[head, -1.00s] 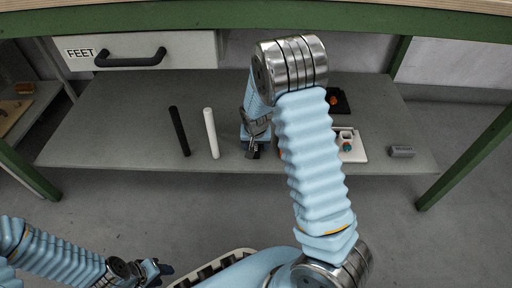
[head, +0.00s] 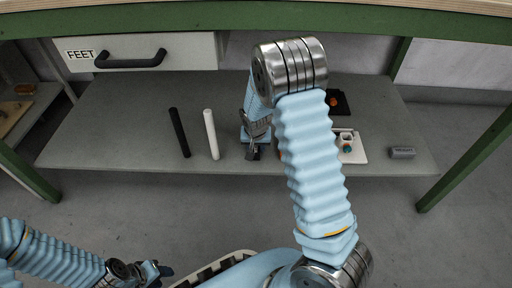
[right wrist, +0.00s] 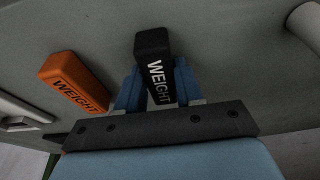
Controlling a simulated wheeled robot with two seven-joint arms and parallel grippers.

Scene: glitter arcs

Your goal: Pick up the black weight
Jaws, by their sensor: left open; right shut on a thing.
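The black weight (right wrist: 154,62) is a dark block with "WEIGHT" in white letters. In the right wrist view it sits between the two blue fingers of my right gripper (right wrist: 158,88), which is shut on it. In the head view my right gripper (head: 253,152) is low at the front of the grey shelf, and the weight is mostly hidden there. I cannot tell whether the weight touches the shelf. My left gripper (head: 156,270) is open at the lower left, away from the shelf.
An orange weight (right wrist: 74,82) lies beside the black one. On the shelf (head: 110,130) are a black rod (head: 179,132), a white rod (head: 211,134), a white tray (head: 358,155), a black tray (head: 342,108) and a grey block (head: 403,153). A drawer marked "FEET" (head: 190,50) is above.

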